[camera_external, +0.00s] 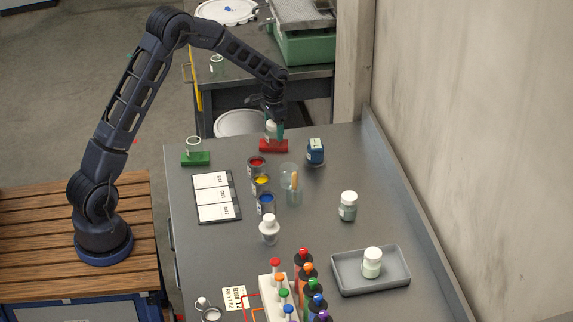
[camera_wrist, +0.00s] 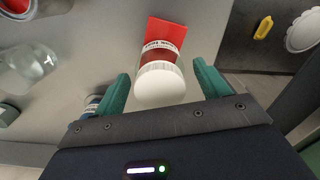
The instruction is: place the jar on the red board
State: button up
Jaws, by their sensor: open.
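A jar (camera_external: 270,130) with a white lid and a pale label appears upright on the red board (camera_external: 273,147) at the far end of the grey table. The wrist view shows the jar's white lid (camera_wrist: 160,86) close up, with the red board (camera_wrist: 166,32) beyond it. My gripper (camera_external: 275,124) points down around the jar. Its green fingers (camera_wrist: 162,88) are open, one on each side of the lid, with visible gaps. Whether the jar's base lies fully on the board is partly hidden.
A green board (camera_external: 196,159) bears a glass jar to the left. Paint cans (camera_external: 257,168), a glass beaker (camera_external: 289,175) and a blue-labelled jar (camera_external: 315,151) stand near. A grey tray (camera_external: 345,285) holds a white-lidded jar (camera_external: 372,262). A wall bounds the right side.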

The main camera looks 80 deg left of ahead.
notch_tip(320, 180, up, 10)
jog(key=shift+r, duration=0.1)
jog(key=shift+d+r, duration=0.1)
jog(key=shift+r, duration=0.15)
jog(key=s+d+r+t, duration=0.1)
jog(key=s+d+r, duration=0.3)
jog(key=d+r, duration=0.3)
jog(key=s+d+r+m, duration=0.1)
jog(key=s+d+r, duration=0.4)
jog(key=d, duration=0.3)
jog(key=s+d+r+t, duration=0.1)
jog(key=s+d+r, duration=0.3)
jog(key=d+r, duration=0.3)
jog(key=s+d+t, duration=0.1)
jog(key=s+d, duration=0.4)
jog(key=s, duration=0.3)
jog(key=s+d+m, duration=0.1)
jog(key=s+d, duration=0.4)
jog(key=s, duration=0.4)
jog(key=s+d+f+m+t, duration=0.1)
jog(key=s+d, duration=0.5)
jog(key=s, duration=0.2)
jog(key=shift+s+t, duration=0.15)
jog(key=shift+t, duration=0.15)
